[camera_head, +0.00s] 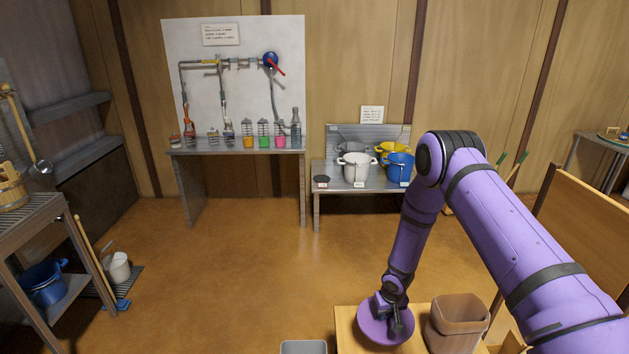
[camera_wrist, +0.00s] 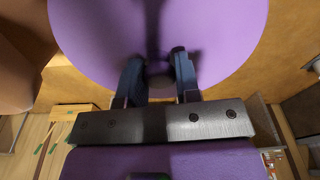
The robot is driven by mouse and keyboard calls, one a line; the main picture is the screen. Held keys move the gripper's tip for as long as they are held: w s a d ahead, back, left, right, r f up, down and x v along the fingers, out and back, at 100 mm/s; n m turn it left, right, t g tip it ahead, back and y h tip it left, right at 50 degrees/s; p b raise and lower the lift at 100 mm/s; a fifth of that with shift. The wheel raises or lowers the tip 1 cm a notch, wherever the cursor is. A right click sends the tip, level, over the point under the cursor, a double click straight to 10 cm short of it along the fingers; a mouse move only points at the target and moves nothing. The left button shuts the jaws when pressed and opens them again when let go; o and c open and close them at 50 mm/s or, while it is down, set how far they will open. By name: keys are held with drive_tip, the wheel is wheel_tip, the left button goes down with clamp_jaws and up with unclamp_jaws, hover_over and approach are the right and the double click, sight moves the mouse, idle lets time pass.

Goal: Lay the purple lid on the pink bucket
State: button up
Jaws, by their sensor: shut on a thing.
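The purple lid (camera_head: 372,325) is a round disc, held over a light wooden surface at the bottom of the head view. In the head view my gripper (camera_head: 394,318) covers part of the lid. I cannot tell whether the lid touches the surface below it. I see no clearly pink bucket in either view; it may be hidden under the lid or out of frame.
A brown square-rimmed bin (camera_head: 457,325) stands close to the lid's right. A grey container (camera_head: 303,347) is cut off at the bottom edge. White (camera_head: 356,168) and blue buckets (camera_head: 398,168) stand on a far bench. The middle floor is clear.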

drive_tip(key=s+d+r, duration=0.2)
drive_tip(key=d+r, duration=0.1)
drive_tip(key=r, duration=0.8)
drive_tip(key=s+d+r+m, duration=0.1)
drive_tip(key=s+d+r, duration=0.1)
drive_tip(key=r, duration=0.9)
drive_tip(key=shift+s+d+r+m, duration=0.2)
drive_tip(key=shift+d+r+m, duration=0.1)
drive_tip(key=shift+d, duration=0.1)
drive_tip(key=shift+f, duration=0.1)
